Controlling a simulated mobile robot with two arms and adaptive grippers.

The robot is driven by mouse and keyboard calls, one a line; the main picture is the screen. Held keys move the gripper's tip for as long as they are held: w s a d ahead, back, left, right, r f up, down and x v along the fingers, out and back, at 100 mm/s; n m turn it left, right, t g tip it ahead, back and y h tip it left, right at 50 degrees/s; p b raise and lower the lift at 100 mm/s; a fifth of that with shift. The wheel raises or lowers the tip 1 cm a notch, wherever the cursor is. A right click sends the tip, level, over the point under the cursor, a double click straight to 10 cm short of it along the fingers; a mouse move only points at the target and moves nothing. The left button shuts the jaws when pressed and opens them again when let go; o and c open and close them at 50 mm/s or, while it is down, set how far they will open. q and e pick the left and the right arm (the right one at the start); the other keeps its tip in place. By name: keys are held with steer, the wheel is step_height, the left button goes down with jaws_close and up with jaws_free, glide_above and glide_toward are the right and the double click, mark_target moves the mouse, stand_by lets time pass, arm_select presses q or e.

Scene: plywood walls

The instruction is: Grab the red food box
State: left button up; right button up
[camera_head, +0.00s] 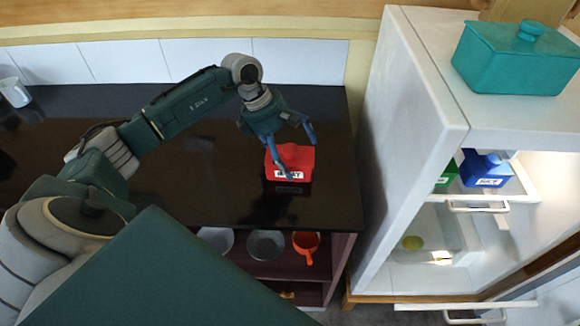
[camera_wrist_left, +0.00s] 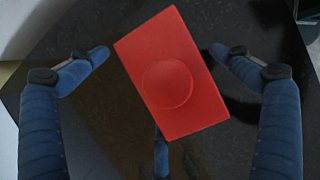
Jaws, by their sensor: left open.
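My left gripper (camera_head: 300,150) is open above and around the box. In the left wrist view its blue fingers (camera_wrist_left: 157,52) stand apart on both sides of the box, and a third finger shows partly below it. I cannot tell whether any finger touches it. My right gripper is not in view.
The black counter (camera_head: 220,150) is mostly clear around the box. A white open fridge (camera_head: 420,90) stands close on the right, with a teal box (camera_head: 515,60) on top and a blue box (camera_head: 483,170) inside.

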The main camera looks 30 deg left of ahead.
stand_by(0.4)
arm_select(q)
steer(key=c, duration=1.5)
steer(key=shift+o, duration=0.2)
